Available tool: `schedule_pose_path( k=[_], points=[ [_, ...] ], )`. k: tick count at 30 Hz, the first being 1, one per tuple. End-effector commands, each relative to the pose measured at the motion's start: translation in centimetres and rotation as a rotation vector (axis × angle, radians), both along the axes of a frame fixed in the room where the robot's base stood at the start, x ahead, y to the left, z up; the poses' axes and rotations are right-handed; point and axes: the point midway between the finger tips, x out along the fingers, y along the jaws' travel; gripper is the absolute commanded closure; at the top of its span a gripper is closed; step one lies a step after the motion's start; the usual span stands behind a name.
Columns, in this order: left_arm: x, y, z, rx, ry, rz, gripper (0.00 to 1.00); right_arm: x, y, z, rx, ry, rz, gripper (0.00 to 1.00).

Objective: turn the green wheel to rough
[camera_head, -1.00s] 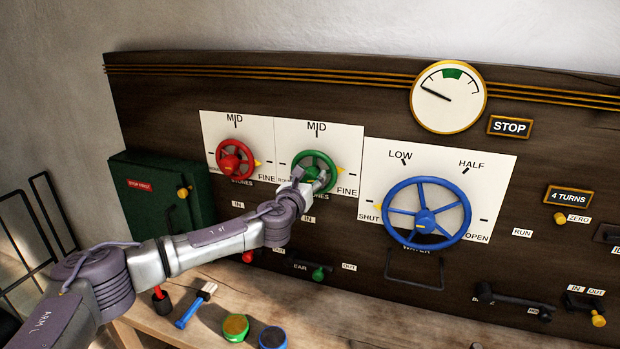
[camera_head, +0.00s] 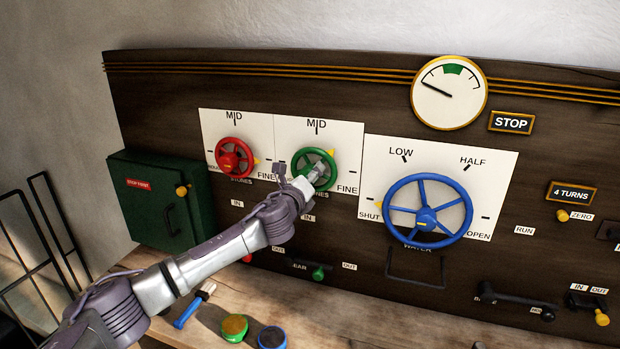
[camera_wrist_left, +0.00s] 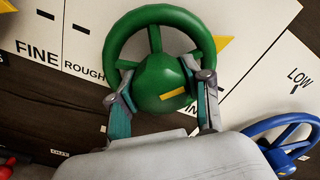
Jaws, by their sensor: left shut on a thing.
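The green wheel (camera_head: 302,164) is mounted on a white dial plate (camera_head: 345,135), marked MID at the top and FINE at lower right. My left gripper (camera_head: 318,172) is at its middle. In the left wrist view, my left gripper's fingers (camera_wrist_left: 164,88) are shut on the round hub of the green wheel (camera_wrist_left: 150,72), one on each side. The ROUGH label (camera_wrist_left: 84,76) shows beside the wheel there; in the head view my gripper and arm hide that corner. The yellow pointer (camera_head: 331,152) is at the wheel's upper right, between MID and FINE. My right gripper is not in view.
A red wheel (camera_head: 234,158) is close on the left, and a large blue wheel (camera_head: 462,218) is on the right. A green box (camera_head: 150,205) hangs at far left. A brush (camera_head: 187,313) and two round tins (camera_head: 234,326) (camera_head: 272,338) lie on the bench below.

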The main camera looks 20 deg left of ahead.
Motion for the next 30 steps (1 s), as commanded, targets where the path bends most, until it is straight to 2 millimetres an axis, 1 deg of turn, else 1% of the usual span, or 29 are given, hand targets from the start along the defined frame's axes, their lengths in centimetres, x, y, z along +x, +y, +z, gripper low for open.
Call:
schedule_pose_path(
  k=[30],
  points=[
    [0.0, 0.0, -0.1, -0.970, 0.033, 0.001, 0.86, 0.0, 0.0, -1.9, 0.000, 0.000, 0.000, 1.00]
  ],
)
